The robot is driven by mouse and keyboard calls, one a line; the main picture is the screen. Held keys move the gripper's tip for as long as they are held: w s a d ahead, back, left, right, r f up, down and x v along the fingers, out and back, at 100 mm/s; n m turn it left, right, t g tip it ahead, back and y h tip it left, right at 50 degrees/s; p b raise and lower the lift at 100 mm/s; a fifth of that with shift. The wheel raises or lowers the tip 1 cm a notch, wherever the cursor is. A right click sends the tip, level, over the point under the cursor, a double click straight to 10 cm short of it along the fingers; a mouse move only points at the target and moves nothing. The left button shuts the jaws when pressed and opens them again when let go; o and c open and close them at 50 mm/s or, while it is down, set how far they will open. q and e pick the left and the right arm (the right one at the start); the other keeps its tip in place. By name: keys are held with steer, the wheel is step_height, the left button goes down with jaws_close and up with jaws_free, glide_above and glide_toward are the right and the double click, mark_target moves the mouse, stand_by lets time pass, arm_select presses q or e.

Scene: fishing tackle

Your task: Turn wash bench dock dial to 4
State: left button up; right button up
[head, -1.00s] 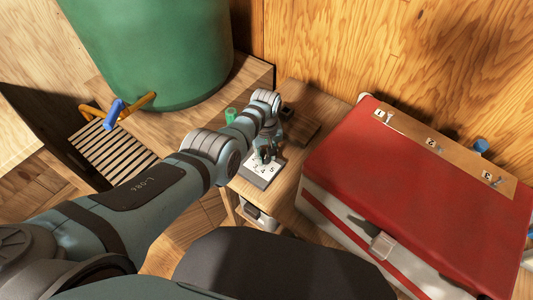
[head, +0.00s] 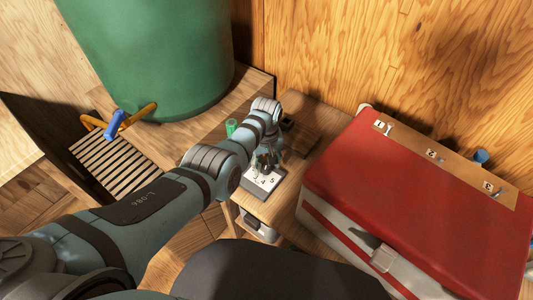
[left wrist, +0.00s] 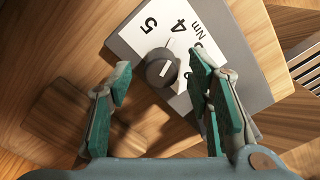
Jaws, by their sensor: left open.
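The dock dial is a dark grey round knob (left wrist: 162,68) with a white mark, on a white number plate (left wrist: 192,28) on a grey base. In the left wrist view the 4 and 5 are clear, and the mark points roughly toward the 4; its exact setting is hard to tell. My left gripper (left wrist: 160,76) is open, with one green-padded finger on each side of the knob and visible gaps. In the head view my left gripper (head: 266,160) is over the plate (head: 268,183) and hides most of the knob. My right gripper is not in view.
A red-lidded box (head: 410,180) with numbered hooks stands close at the right. A large green barrel (head: 150,50) with a blue-handled tap (head: 118,123) stands at the back left, above a slatted grate (head: 108,158).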

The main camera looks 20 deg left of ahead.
mark_target(266, 166)
arm_select(q)
step_height(266, 166, up, 11)
steer(key=shift+s, duration=0.15)
stand_by(0.4)
